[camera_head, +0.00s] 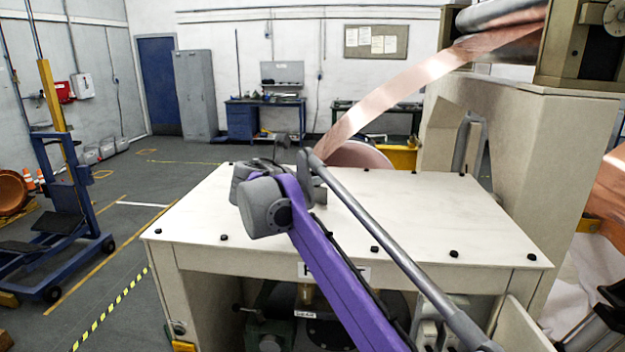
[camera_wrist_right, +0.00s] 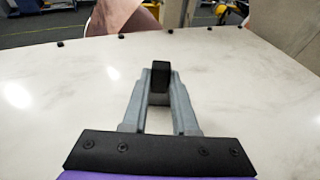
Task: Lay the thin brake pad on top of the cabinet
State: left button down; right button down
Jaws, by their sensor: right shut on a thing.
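The cabinet (camera_head: 200,225) stands in front of me, with a wide pale top and small black studs along its edges. Its top (camera_wrist_right: 60,90) fills most of the right wrist view. My right gripper (camera_head: 265,164), on the purple arm, is over the left-middle part of the top, partly hidden behind its grey wrist. In the right wrist view the gripper (camera_wrist_right: 160,84) is shut on the thin brake pad (camera_wrist_right: 161,76), a small dark block between the fingertips. Whether the pad touches the top is unclear. In the head view I cannot make out the pad. My left gripper is not in view.
A copper foil strip (camera_head: 385,98) slopes down behind the cabinet from rollers at upper right. A grey bar (camera_head: 395,250) crosses in front of the top. A pale machine housing (camera_head: 505,140) borders the right rear. The top's left side is clear.

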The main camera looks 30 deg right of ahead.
jog(key=shift+w+f, duration=0.1)
jog(key=shift+w, duration=0.05)
jog(key=c, duration=0.7)
grip_release()
jog(key=shift+r, duration=0.25)
jog(key=v, duration=1.2)
jog(key=shift+f+b, duration=0.1)
jog(key=shift+b, duration=0.3)
